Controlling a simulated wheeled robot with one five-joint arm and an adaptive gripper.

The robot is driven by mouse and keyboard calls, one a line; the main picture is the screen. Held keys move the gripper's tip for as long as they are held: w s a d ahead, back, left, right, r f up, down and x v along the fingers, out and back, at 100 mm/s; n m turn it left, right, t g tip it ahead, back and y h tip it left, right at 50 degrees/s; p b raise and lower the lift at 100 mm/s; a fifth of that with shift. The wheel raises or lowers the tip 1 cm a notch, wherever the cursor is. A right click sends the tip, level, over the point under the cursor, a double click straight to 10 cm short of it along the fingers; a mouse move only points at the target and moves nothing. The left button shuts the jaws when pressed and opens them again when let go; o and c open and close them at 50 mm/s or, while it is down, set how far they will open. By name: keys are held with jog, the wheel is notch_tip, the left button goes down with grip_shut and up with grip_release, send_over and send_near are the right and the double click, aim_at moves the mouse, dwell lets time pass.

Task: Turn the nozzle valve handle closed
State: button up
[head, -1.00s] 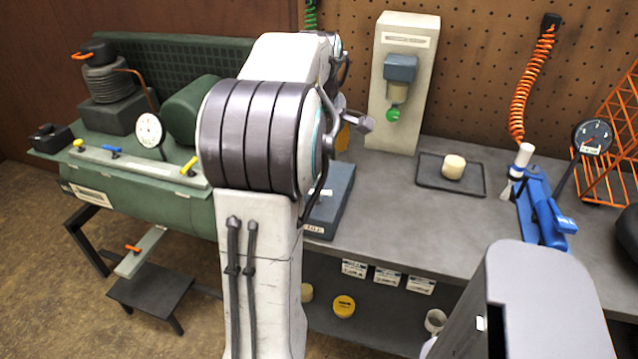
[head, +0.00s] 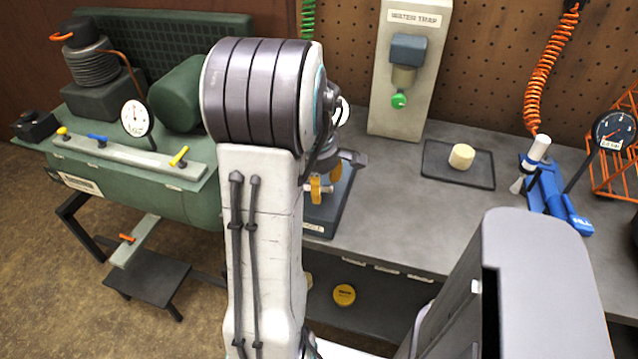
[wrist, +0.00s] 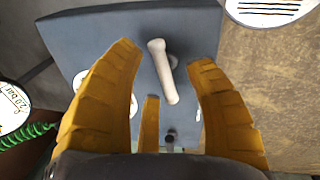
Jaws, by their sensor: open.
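A white, rod-like handle (wrist: 162,70) stands on a blue-grey plate (wrist: 195,22) in the wrist view. It leans slightly in the picture. In the head view the plate (head: 318,228) lies on the bench behind my arm, its front label partly readable; I cannot make out the handle there. My gripper (wrist: 165,58) is open, with its orange fingers to the left and right of the handle and a third finger below. I see gaps between handle and fingers. In the head view my gripper (head: 319,190) is low over the plate, partly hidden by my arm.
A water trap panel (head: 408,110) stands behind the bench. A black tray (head: 434,174) holds a cream cylinder (head: 461,156). A blue tool (head: 550,195) and a gauge (head: 613,130) are at the right. A green compressor (head: 190,205) is at the left. The middle bench top (head: 385,225) is clear.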

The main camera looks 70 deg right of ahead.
jog(key=shift+d+f, duration=0.25)
jog(key=shift+f, duration=0.8)
jog(key=shift+c, duration=0.2)
grip_shut()
